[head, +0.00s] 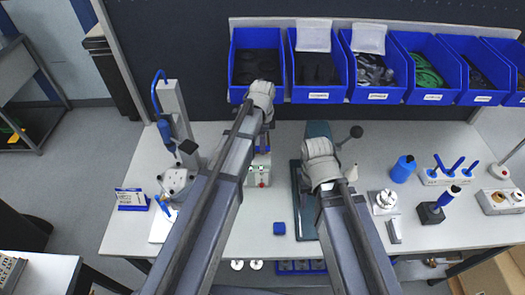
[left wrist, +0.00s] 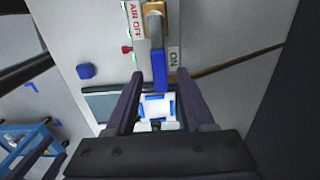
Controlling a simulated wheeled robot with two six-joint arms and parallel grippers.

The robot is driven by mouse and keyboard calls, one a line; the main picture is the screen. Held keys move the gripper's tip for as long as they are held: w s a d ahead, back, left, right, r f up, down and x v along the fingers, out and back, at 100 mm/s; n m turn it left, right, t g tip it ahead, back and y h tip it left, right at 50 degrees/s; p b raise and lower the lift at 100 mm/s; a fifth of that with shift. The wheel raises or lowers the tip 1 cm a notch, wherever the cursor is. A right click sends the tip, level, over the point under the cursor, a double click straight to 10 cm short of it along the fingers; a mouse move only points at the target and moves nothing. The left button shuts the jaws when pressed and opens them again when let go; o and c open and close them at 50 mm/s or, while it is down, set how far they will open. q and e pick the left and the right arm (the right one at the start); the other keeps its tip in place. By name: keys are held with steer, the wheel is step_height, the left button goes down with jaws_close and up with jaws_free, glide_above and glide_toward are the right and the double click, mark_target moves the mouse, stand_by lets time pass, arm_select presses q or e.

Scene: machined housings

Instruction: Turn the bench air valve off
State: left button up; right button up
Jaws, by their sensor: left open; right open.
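The air valve shows in the left wrist view, with a brass body (left wrist: 154,22) and a blue lever (left wrist: 160,70). The lever lies along the ON label (left wrist: 174,60); the AIR OFF label (left wrist: 133,18) is at the upper left of the valve. My left gripper (left wrist: 159,76) is open, its fingers on either side of the lever's lower end; I cannot tell whether they touch it. In the head view my left gripper (head: 262,96) hides most of the valve above a white box (head: 258,177). My right gripper (head: 320,160) is in front of a teal press, its fingers hidden.
Blue bins (head: 318,92) with parts line the back of the bench. The teal press (head: 318,130) has a lever knob to its right. A blue bottle (head: 403,168) and a block with blue-handled tools (head: 446,176) stand at right.

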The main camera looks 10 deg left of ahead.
arm_select(q)
steer(key=shift+f, duration=0.4)
steer(key=shift+c, duration=0.3)
jaws_close()
stand_by(0.9)
